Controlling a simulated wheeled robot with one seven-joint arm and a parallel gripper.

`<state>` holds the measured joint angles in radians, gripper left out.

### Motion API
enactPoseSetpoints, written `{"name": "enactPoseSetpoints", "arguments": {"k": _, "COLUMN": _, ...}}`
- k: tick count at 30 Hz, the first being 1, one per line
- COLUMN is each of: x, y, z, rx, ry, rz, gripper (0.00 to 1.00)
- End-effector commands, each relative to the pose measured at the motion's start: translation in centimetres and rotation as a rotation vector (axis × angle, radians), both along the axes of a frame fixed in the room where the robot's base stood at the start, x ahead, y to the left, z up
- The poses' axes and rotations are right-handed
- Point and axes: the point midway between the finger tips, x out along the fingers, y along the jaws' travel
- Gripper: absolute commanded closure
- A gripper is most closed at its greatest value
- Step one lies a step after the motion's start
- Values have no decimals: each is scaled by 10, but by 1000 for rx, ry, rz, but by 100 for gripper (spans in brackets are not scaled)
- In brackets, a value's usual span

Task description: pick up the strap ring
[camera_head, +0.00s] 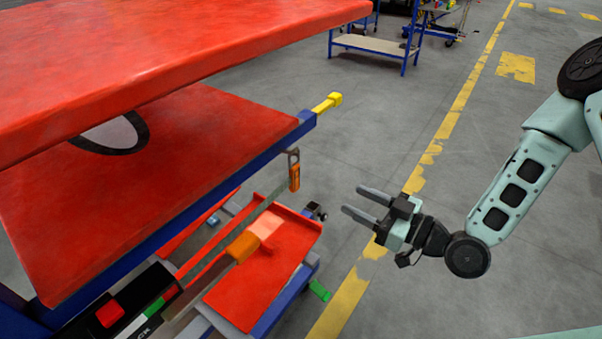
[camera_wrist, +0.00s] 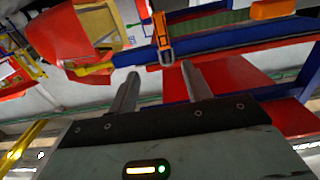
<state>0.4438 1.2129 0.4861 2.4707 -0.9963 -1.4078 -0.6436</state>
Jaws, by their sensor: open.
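The strap ring (camera_head: 294,176) is an orange piece with a metal loop at its upper end. It hangs at the blue edge of the red-topped trolley. In the wrist view the strap ring (camera_wrist: 162,28) shows at the upper middle, beyond the fingertips and roughly in line with the gap between them. My gripper (camera_head: 353,200) is open and empty, to the right of the strap ring and apart from it. Its two fingers also show in the wrist view (camera_wrist: 160,72), with nothing between them.
The red shelf (camera_head: 190,150) lies left of the strap ring, with a larger red top above it. A yellow-tipped bar end (camera_head: 328,103) sticks out just above. A lower red tray (camera_head: 250,290) lies below. Open floor (camera_head: 420,290) surrounds my gripper.

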Motion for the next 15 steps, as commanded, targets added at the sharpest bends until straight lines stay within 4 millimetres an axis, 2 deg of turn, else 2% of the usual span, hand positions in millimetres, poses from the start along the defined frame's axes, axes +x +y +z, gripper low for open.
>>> {"name": "enactPoseSetpoints", "arguments": {"k": 15, "x": 61, "y": 80, "z": 2, "rx": -2, "ry": 1, "rz": 2, "gripper": 51}}
